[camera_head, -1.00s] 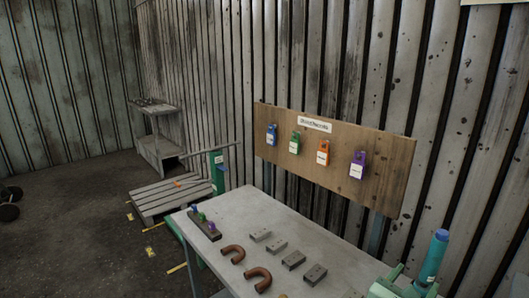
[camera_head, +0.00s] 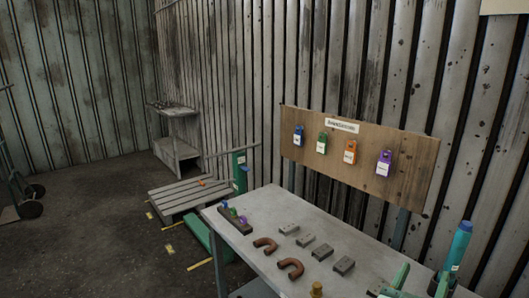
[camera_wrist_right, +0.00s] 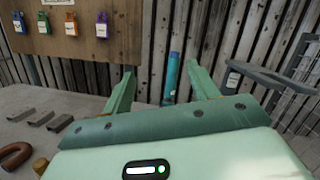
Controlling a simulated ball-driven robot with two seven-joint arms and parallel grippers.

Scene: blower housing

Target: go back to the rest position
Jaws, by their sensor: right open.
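My right gripper (camera_head: 421,281) is at the lower right of the head view, by the right end of the grey workbench (camera_head: 249,207). Its two green fingers are spread apart, with nothing held between them in the right wrist view (camera_wrist_right: 160,84). A teal cylinder (camera_head: 459,246) stands upright behind it. In the right wrist view the cylinder (camera_wrist_right: 172,76) shows beyond the gap between the fingers. My left gripper is not in view.
The bench holds two brown U-shaped pipes (camera_head: 290,268), several grey blocks (camera_head: 321,252), a dark strip with coloured knobs (camera_head: 234,220) and a brass piece (camera_head: 316,289). A board (camera_head: 412,181) with coloured locks is behind. Floor at left is mostly clear, beside a hand truck (camera_head: 22,197).

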